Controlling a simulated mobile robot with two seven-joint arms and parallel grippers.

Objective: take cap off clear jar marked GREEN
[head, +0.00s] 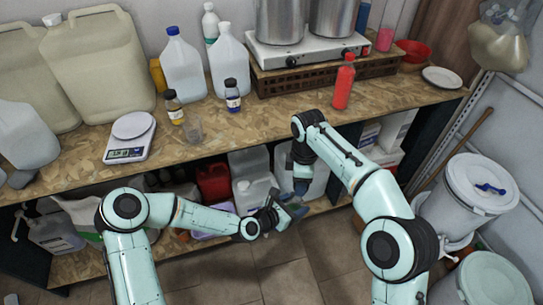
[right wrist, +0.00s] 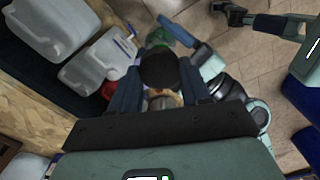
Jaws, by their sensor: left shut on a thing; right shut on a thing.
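My right gripper (head: 301,186) points down in front of the shelf under the bench. In the right wrist view its dark blue fingers are closed on a round black cap (right wrist: 158,71). Just beyond the cap, a clear jar with green on it (right wrist: 159,37) shows in part, next to a blue finger of my left gripper (right wrist: 180,32). My left gripper also shows in the head view (head: 288,207), just below the right one, shut on the jar. The cap hides much of the jar, and I cannot tell whether they touch. I cannot read any marking.
On the bench stand two small dark-capped jars, one with a yellow label (head: 175,108) and one with a blue label (head: 232,97), a scale (head: 130,137) and a red bottle (head: 343,84). Canisters fill the shelf below. White drums (head: 465,195) stand at right. The floor in front is open.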

